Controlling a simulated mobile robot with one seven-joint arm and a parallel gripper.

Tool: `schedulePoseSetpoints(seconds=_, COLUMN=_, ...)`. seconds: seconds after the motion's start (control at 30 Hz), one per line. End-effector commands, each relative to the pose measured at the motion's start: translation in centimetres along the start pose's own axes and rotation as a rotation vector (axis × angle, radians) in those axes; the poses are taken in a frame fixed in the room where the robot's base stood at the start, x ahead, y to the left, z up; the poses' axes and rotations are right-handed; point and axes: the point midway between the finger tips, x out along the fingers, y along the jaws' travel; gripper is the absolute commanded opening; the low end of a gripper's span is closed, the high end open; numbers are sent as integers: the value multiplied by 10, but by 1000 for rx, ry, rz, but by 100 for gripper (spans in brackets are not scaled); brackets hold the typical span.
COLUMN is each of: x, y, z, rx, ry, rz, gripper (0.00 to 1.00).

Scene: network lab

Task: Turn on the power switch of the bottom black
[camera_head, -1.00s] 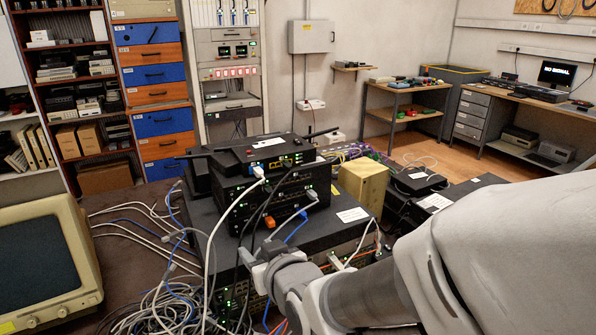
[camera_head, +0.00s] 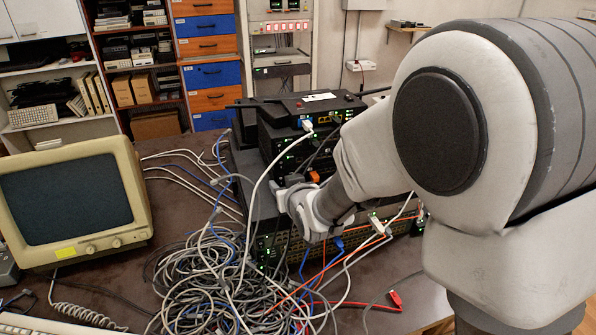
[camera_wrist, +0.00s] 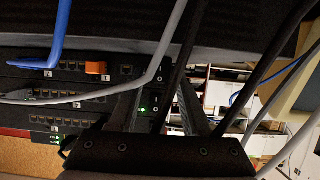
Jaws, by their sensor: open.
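A stack of black network devices (camera_head: 270,150) stands on a wider black unit. In the wrist view the front of the devices (camera_wrist: 60,82) shows rows of ports, an orange plug (camera_wrist: 96,67) and a blue cable. My gripper (camera_wrist: 160,95) is open, its two fingers reaching toward that front. Between the fingers shows a power switch (camera_wrist: 156,103) with I and O marks, beside a lit green light. Another mark like an O shows just above it. I cannot tell whether the fingers touch the panel. In the head view my gripper (camera_head: 280,190) is at the stack's front, fingertips hard to see.
Tangled grey, blue and red cables (camera_head: 210,270) lie in front of the stack, and some cross near my gripper. A cream monitor (camera_head: 75,205) stands at the left. A loose red connector (camera_head: 393,300) lies on the table at right. Free table shows between monitor and stack.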

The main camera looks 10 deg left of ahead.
Motion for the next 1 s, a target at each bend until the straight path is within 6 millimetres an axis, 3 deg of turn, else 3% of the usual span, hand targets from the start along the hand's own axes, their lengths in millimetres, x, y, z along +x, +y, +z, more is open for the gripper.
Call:
schedulePoseSetpoints(seconds=0.33, x=4, y=0, z=0, rx=0, ry=-1, rz=0, gripper=48)
schedulePoseSetpoints(seconds=0.6, x=4, y=0, z=0, rx=0, ry=-1, rz=0, gripper=1)
schedulePoseSetpoints(seconds=1.0, x=5, y=0, z=3, rx=0, ry=13, rz=0, gripper=0)
